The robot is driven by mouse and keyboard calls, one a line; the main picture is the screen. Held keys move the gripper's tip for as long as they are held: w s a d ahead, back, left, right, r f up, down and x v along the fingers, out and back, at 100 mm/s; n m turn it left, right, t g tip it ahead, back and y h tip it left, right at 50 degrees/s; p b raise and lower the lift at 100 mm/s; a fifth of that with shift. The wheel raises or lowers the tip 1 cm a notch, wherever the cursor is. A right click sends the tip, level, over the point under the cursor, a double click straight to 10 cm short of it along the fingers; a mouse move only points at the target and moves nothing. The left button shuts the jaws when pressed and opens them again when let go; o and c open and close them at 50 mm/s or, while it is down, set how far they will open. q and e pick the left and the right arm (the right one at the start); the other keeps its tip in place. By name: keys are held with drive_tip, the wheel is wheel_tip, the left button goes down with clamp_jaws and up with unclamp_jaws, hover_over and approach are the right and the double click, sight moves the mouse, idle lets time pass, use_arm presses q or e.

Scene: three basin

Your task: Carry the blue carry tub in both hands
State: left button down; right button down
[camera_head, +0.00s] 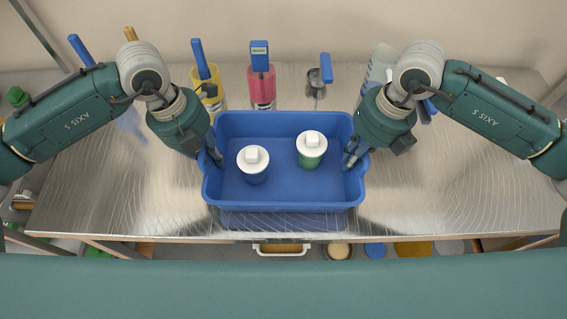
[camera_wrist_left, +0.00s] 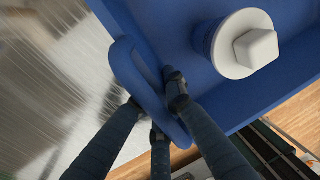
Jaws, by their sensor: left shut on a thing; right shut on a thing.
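The blue carry tub (camera_head: 285,203) is in the middle of the head view, over the metal table. Two white-lidded containers stand inside it: a blue one (camera_head: 254,174) at left and a green one (camera_head: 311,158) at right. My left gripper (camera_head: 214,158) is shut on the tub's left side. In the left wrist view its fingers (camera_wrist_left: 165,110) close around the tub's handle rim (camera_wrist_left: 130,68), with the blue container (camera_wrist_left: 205,38) beyond. My right gripper (camera_head: 350,156) is shut on the tub's right side; its fingertips are partly hidden by the wall.
Behind the tub on the metal table (camera_head: 450,190) stand a yellow container (camera_head: 209,92), a pink one (camera_head: 262,90) and a small metal cup (camera_head: 315,85). A whitish bottle (camera_head: 378,65) is near my right arm. A shelf below holds several items.

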sight(205, 144)
use_arm(q)
drive_tip(key=shift+w+r, duration=0.1)
drive_tip(key=shift+r, duration=0.05)
use_arm(e)
drive_tip(key=shift+w+r, duration=0.1)
drive_tip(key=shift+r, duration=0.1)
